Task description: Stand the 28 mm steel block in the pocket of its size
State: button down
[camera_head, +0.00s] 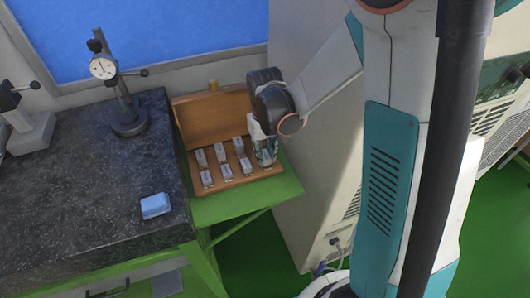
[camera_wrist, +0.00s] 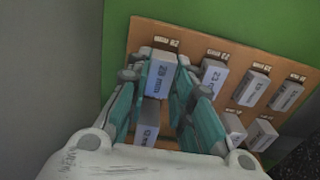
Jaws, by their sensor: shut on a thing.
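The steel block marked 28 mm (camera_wrist: 161,78) is between the fingertips of my gripper (camera_wrist: 158,70), which is shut on it. In the head view my gripper (camera_head: 265,152) is at the right end of the case (camera_head: 213,104), and the held block is mostly hidden there.
Several other blocks stand in two rows; a 23 mm block (camera_wrist: 213,76) is close beside my right finger, and another block (camera_wrist: 148,117) is below, between my fingers.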

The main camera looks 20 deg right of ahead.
aim_at(265, 155)
jog(key=shift+f+b, duration=0.35)
jog(key=shift+f, duration=0.05)
jog(key=c, duration=1.3)
grip_release()
jog(key=shift+r, duration=0.1)
notch_tip(265, 155, up, 12)
jog(key=shift+f, duration=0.1)
